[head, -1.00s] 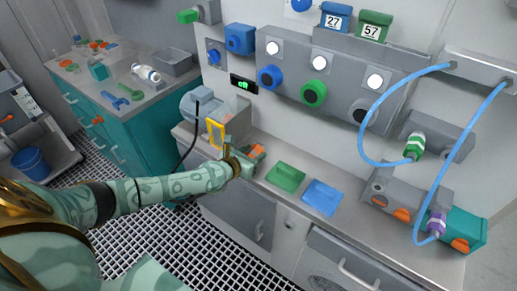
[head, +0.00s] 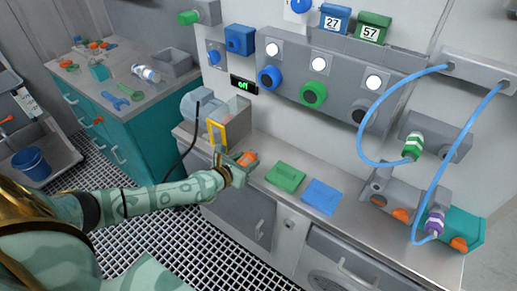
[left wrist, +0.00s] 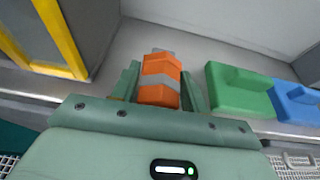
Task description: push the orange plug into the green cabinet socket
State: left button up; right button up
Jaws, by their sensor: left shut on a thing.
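The orange plug (left wrist: 158,92), with a grey band around it, sits between the fingers of my left gripper (left wrist: 157,88) in the left wrist view. In the head view the orange plug (head: 247,159) shows at the counter's front edge, and my left gripper (head: 240,164) is shut on it. Its far end looks grey. A green round socket (head: 313,94) with a dark centre is on the grey wall panel, well above and right of the plug. I cannot tell whether this is the green cabinet socket. My right gripper is not in view.
A green block (head: 285,178) and a blue block (head: 323,197) lie on the counter right of my gripper. A yellow-framed box (head: 216,131) stands close to its left. Blue hoses (head: 367,125) hang at the right. A teal cabinet (head: 140,140) stands at the left.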

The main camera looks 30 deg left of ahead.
aim_at(245, 159)
pick_arm(q)
jog(key=shift+s+f, duration=0.25)
jog(key=shift+s, duration=0.45)
jog(key=shift+s+f, duration=0.2)
jog(key=shift+s, duration=0.45)
jog(key=r+p, duration=0.2)
jog(key=r, duration=0.1)
jog(key=shift+w+a+p, duration=0.15)
jog(key=shift+w+p, duration=0.05)
jog(key=shift+p, duration=0.1)
jog(key=shift+w+d+r, duration=0.15)
jog(key=shift+d+r, duration=0.1)
jog(key=shift+r, duration=0.05)
jog(key=s+d+r, duration=0.2)
jog(key=d+r, duration=0.2)
jog(key=r, duration=0.3)
jog(key=s+d+r, duration=0.3)
jog(key=d+r, duration=0.1)
jog(key=r, duration=0.4)
jog(key=s+d+r+y, duration=0.1)
jog(key=s+d+r, duration=0.1)
jog(key=d+r, duration=0.3)
notch_tip(245, 159, up, 2)
jog(key=shift+s+r+n, duration=0.25)
jog(key=shift+s+n, duration=0.15)
